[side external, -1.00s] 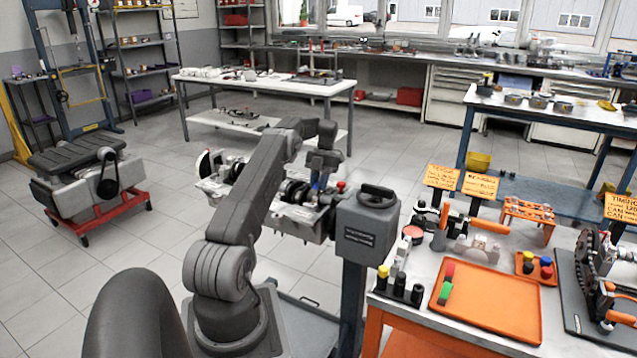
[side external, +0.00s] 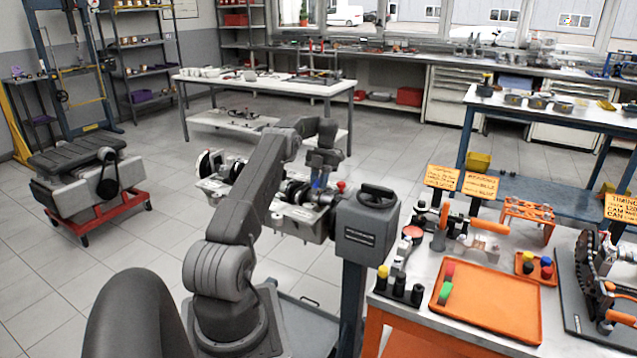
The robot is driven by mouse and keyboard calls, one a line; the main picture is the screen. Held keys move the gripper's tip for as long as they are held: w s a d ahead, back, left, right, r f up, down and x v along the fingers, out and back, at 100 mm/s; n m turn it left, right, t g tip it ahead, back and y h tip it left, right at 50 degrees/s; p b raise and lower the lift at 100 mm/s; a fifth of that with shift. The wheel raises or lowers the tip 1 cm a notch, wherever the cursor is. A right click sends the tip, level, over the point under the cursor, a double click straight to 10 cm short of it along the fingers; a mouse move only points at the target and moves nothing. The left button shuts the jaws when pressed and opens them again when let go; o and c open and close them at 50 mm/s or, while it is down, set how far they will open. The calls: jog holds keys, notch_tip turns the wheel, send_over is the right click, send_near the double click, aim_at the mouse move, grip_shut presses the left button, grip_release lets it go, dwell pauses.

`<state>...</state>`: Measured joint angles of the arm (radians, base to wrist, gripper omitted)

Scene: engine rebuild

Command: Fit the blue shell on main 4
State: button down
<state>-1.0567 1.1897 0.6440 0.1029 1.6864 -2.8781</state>
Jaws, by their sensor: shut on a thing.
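My gripper (side external: 321,178) points down over the engine block (side external: 303,212) on its stand, with a small blue piece, the blue shell (side external: 317,182), between its fingers. The gripper is shut on it, just above the crankshaft area near the right end of the block. The shell is tiny in this view, and I cannot tell whether it touches a main journal. My arm hides part of the block's middle. Which saddle is main 4 cannot be read from here.
A grey stand head with a handwheel (side external: 377,197) adjoins the block on the right. The orange-framed bench at right holds an orange tray (side external: 487,306) with red and green pieces, black cylinders (side external: 399,287) and a small tray (side external: 537,268) of coloured pieces. A red-based engine cart (side external: 97,210) stands left.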

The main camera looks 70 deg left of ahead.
jog(key=shift+f, duration=0.35)
dwell(1.6)
jog(key=shift+r, duration=0.3)
dwell(0.4)
jog(key=c, duration=1.2)
grip_release()
jog(key=shift+c, duration=0.2)
jog(key=shift+r, duration=0.4)
jog(key=shift+r, duration=0.35)
jog(key=shift+r, duration=0.35)
jog(key=shift+r, duration=0.35)
